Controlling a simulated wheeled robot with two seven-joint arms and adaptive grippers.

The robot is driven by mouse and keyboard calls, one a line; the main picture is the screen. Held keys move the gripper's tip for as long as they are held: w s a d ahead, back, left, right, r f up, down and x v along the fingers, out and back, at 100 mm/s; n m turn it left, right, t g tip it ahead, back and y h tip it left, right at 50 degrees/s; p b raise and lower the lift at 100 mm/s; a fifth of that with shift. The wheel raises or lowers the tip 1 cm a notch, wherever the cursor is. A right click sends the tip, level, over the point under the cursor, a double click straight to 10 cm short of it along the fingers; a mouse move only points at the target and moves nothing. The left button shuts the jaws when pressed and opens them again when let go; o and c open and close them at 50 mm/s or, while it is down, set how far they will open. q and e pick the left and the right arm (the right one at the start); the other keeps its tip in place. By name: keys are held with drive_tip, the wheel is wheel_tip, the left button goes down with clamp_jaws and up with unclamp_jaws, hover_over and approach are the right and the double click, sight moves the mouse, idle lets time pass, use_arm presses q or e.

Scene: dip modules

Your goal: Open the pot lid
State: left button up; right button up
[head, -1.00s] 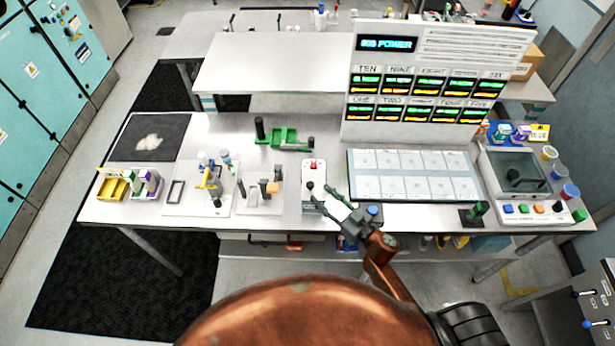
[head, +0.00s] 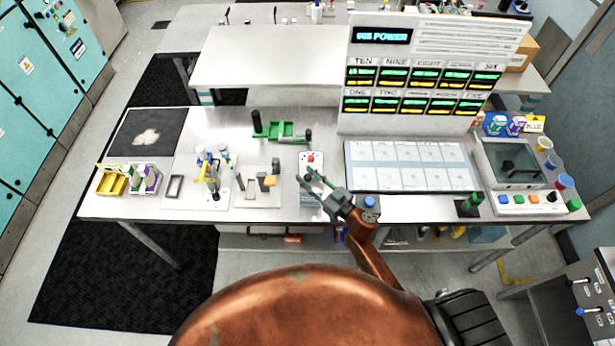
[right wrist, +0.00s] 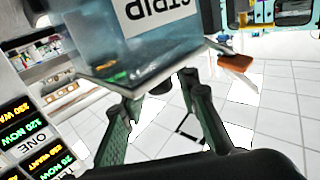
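A small white unit (head: 311,158) with a red button on top stands at the front middle of the bench. My right gripper (head: 307,177) reaches over its front part from the lower right, fingers apart. A bluish box labelled STRIP (right wrist: 140,40), seen upside down, is just beyond the fingertips. A small dark knob shows near the gap. My left gripper is not in view.
A white pad tray (head: 410,187) lies right of the unit, with a tall display panel (head: 430,75) behind. A green holder (head: 285,137) stands behind the unit. Tool stands (head: 262,205) are to its left. A lidded machine (head: 510,160) is at the far right.

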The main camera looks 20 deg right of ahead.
drive_tip(key=c, duration=0.3)
clamp_jaws()
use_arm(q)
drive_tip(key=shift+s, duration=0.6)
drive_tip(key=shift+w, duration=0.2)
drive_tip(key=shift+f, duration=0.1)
